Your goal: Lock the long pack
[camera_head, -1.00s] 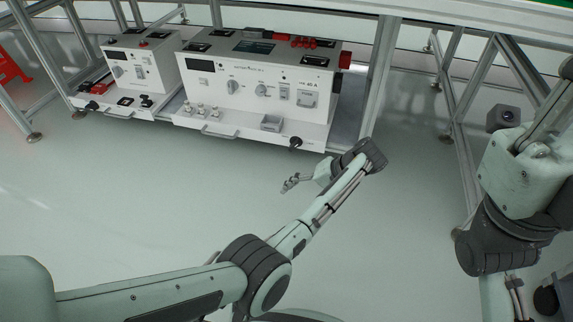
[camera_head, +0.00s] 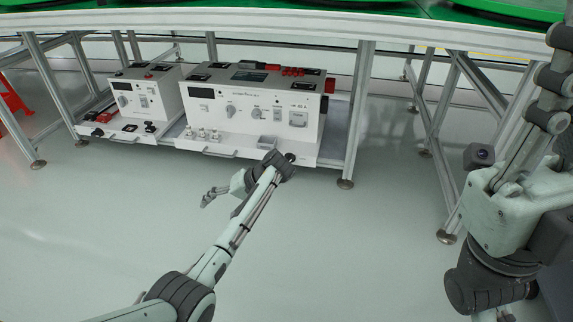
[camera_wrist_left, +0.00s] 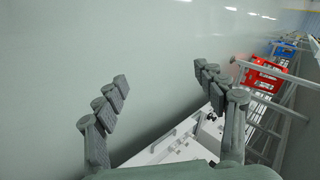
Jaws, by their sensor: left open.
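The long pack (camera_head: 253,107) is a wide white box with knobs, a switch and red parts on top. It stands on a low white tray (camera_head: 215,146) with a front handle, under the bench. My left gripper (camera_head: 207,196) is open and empty, above the floor in front of the pack and left of my wrist. Its spread fingers also show in the left wrist view (camera_wrist_left: 160,78), with a strip of white equipment beyond them. My left wrist hides part of the tray's front right.
A smaller white pack (camera_head: 145,98) stands to the left on its own tray. Metal bench legs (camera_head: 356,115) stand right of the long pack. A green-topped bench (camera_head: 330,27) runs above. A red stand (camera_head: 12,105) is far left. The floor in front is clear.

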